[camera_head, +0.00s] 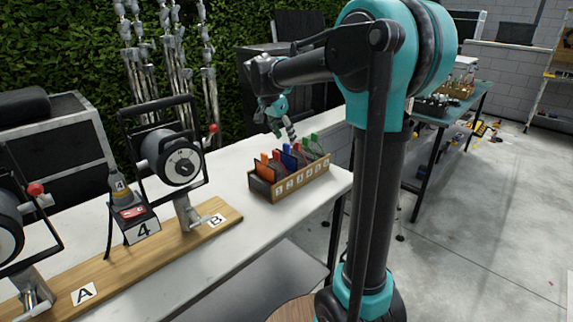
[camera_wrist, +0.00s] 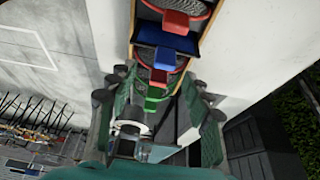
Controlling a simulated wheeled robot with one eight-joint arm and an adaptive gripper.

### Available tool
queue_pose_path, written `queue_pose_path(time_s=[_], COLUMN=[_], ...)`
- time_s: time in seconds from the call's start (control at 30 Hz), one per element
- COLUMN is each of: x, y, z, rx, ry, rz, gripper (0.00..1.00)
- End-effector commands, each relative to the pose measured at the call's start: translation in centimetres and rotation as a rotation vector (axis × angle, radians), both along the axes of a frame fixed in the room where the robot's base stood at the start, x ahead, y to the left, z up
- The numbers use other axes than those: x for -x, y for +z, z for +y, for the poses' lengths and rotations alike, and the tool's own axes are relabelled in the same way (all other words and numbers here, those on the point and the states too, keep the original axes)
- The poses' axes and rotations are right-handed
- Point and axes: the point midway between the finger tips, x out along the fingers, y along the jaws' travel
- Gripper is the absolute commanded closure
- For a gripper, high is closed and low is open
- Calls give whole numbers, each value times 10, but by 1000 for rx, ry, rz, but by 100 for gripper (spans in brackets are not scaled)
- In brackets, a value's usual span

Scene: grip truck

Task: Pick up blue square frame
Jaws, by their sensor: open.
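My gripper (camera_head: 283,131) is above the box in the head view, pointing down. In the wrist view my gripper (camera_wrist: 158,84) is open, with a finger on each side of the box's row and no frame clamped. The lower part of the blue frame is hidden in the box.
Red (camera_wrist: 159,75) and green (camera_wrist: 155,91) tabs lie close to the blue one, and a red-orange tab (camera_wrist: 175,22) is on its other side. A wooden board (camera_head: 190,235) with reel devices stands left of the box. Bare white table (camera_head: 235,170) lies beside the box.

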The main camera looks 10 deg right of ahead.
Motion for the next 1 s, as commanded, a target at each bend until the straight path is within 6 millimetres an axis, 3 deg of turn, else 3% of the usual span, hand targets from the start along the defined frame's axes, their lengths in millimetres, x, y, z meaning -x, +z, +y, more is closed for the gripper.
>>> queue_pose_path(time_s=[0.33,0.67,1.0], x=[-14,-15,-15], y=[-41,-48,-47], z=[-8,-10,-10], rx=[0,0,0], ry=[-1,0,0], rz=[0,0,0], gripper=[50,50,92])
